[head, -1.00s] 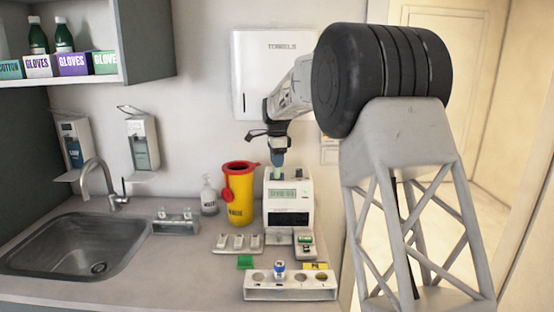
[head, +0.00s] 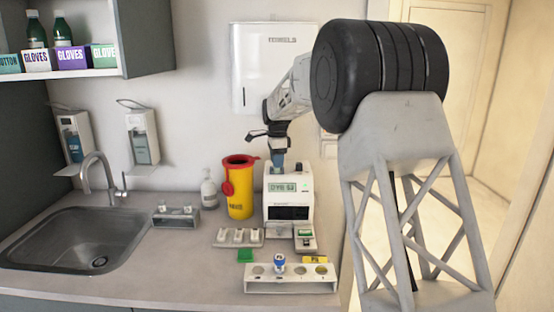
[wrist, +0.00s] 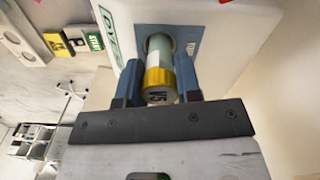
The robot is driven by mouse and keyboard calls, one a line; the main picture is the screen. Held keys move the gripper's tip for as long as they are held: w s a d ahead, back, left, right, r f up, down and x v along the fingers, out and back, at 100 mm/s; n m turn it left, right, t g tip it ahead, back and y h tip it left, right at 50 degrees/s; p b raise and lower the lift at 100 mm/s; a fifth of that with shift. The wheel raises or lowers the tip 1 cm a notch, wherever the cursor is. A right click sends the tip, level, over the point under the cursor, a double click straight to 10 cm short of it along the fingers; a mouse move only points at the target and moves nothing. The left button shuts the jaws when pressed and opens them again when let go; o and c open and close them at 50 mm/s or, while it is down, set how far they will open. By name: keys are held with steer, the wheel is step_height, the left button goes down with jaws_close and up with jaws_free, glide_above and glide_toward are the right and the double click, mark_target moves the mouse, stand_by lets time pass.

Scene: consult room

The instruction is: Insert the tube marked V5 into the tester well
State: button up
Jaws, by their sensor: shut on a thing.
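The tester (head: 288,208) is a white box with a small lit display, standing at the back of the counter. My gripper (head: 277,164) is over its top, pointing down. In the wrist view my gripper (wrist: 160,86) has its blue fingers on either side of a tube (wrist: 158,72) and is shut on it. The tube has a yellow cap end with dark marking that looks like V5, a white label band and a greenish body. Its far end meets the round well (wrist: 159,45) in the tester's blue panel and seems to be inside; the depth is hidden.
A white rack (head: 290,284) with a blue-capped tube (head: 279,263) stands in front. A yellow bin (head: 239,188) with a red lid is left of the tester. A small white tray (head: 238,238) and a green block (head: 245,256) lie nearby. The sink (head: 75,240) is far left.

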steer(key=shift+f, duration=0.75)
steer(key=o, duration=1)
steer(key=shift+r, duration=0.15)
steer(key=shift+r, duration=3.8)
steer(key=shift+s+d, duration=0.1)
